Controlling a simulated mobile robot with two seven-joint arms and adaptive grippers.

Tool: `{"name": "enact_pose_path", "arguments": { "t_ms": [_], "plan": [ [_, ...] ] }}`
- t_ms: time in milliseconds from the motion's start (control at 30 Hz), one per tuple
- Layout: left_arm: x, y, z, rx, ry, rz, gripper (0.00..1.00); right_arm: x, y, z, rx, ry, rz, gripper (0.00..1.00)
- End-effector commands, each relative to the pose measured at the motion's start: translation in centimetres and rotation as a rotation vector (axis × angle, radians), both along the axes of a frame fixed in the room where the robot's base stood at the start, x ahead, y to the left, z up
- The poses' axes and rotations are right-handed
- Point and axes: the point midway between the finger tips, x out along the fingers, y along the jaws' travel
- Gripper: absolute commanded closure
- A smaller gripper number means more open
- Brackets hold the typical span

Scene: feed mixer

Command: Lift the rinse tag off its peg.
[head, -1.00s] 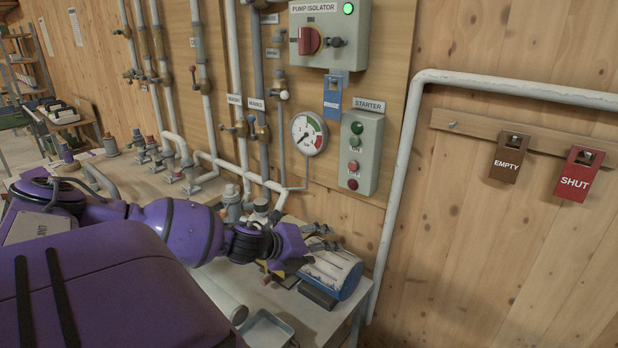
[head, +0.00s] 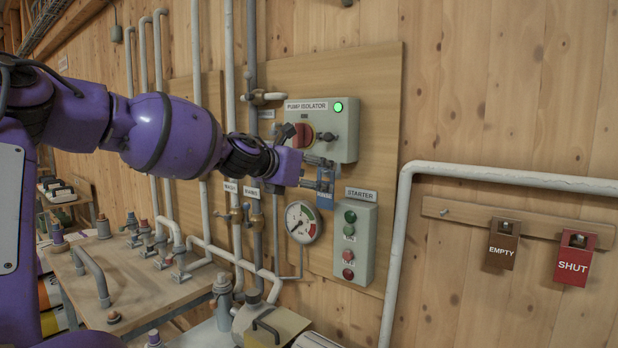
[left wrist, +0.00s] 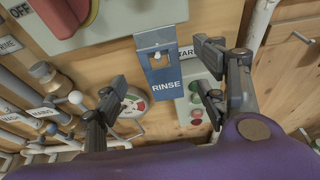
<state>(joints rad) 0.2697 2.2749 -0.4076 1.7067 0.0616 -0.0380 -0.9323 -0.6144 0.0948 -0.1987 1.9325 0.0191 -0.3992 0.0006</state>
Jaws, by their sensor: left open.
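The rinse tag (left wrist: 164,75) is a blue tag lettered RINSE, hanging from a peg (left wrist: 157,55) below the isolator box in the left wrist view. In the head view the tag (head: 325,186) is partly hidden by the fingers of my left gripper (head: 319,174). My left gripper is open. In the left wrist view its fingers (left wrist: 160,82) stand apart, one side left of the tag and the other right of it, with visible gaps. I cannot tell how far the fingertips are from the board. My right gripper is not in view.
The pump isolator box (head: 347,132) with its red switch (head: 303,135) is just above the tag. The starter box (head: 355,243) and pressure gauge (head: 302,221) are below. A brown EMPTY tag (head: 501,245) and a red SHUT tag (head: 573,258) hang on a rail at right.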

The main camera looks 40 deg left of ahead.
Motion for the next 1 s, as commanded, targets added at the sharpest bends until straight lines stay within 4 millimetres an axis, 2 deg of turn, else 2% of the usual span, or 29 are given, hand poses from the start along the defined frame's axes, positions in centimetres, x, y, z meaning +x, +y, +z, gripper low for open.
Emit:
{"name": "enact_pose_path", "arguments": {
  "t_ms": [33, 300, 667, 1000],
  "plan": [
    [1.2, 0.2, -1.5, 0.001, 0.015, 0.001, 0.34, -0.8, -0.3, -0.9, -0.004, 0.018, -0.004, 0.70],
    [4.0, 0.5, -1.9, 0.000, 0.008, 0.001, 0.34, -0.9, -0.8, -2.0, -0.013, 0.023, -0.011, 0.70],
    [4.3, 0.5, -1.4, -0.001, 0.001, 0.000, 0.34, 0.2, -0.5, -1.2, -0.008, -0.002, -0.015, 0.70],
    [4.3, 0.5, -1.5, -0.001, 0.001, 0.000, 0.79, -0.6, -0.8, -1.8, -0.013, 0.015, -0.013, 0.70]
  ]
}}
